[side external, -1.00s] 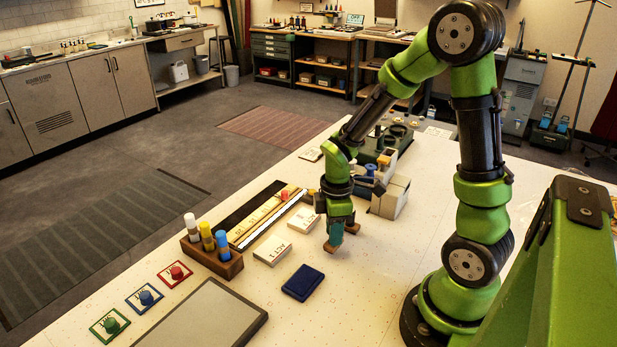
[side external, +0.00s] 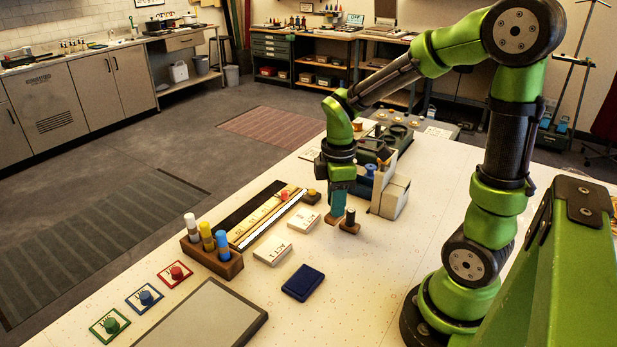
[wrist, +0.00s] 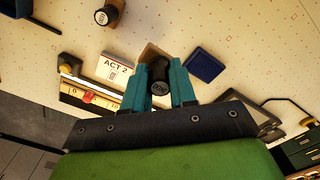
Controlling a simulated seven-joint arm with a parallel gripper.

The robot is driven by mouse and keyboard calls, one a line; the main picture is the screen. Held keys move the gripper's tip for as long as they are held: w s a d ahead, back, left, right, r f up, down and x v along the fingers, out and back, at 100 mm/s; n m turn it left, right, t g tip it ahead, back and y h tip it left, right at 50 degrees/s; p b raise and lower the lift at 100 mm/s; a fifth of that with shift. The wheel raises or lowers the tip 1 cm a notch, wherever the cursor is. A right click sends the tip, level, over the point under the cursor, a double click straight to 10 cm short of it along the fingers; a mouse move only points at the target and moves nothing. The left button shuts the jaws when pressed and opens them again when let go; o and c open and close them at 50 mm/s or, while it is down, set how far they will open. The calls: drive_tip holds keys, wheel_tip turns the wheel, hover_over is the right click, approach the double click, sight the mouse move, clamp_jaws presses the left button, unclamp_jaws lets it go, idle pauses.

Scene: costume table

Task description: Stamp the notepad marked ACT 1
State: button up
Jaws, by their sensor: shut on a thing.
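My gripper (side external: 339,208) is shut on the black handle of a stamp (side external: 333,219) with a wooden base. In the wrist view the black handle (wrist: 161,86) sits between the teal fingers. A second stamp with a black knob (side external: 351,215) stands upright on the table just right of it. The notepad lettered ACT 1 (side external: 271,251) lies flat, left of and nearer the camera than my gripper. Another white notepad (side external: 304,220) lies just behind it; the wrist view reads ACT 2 (wrist: 114,68). A dark blue ink pad (side external: 303,283) lies in front of the notepads.
A wooden rack of markers (side external: 219,263) and a long ruler (side external: 265,216) lie left of the notepads. Red, blue and green knobbed pieces (side external: 146,296) line the left edge. A beige holder with a blue spool (side external: 389,195) stands behind my gripper. Table right of the ink pad is clear.

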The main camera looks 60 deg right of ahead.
drive_tip(key=shift+c, duration=0.8)
drive_tip(key=shift+a, duration=0.2)
drive_tip(key=a+f+n, duration=0.2)
drive_tip(key=a+n, duration=0.6)
drive_tip(key=a, duration=0.3)
drive_tip(key=shift+n, duration=0.5)
drive_tip(key=shift+w+a+f, duration=0.1)
drive_tip(key=shift+w+f, duration=0.05)
drive_tip(key=shift+f, duration=1.25)
drive_tip(key=shift+w+a+f, duration=0.1)
drive_tip(key=shift+w+f, duration=0.05)
drive_tip(key=shift+f, duration=1.2)
drive_tip(key=shift+f, duration=0.6)
drive_tip(key=shift+r, duration=0.1)
wheel_tip(320, 180, up, 7)
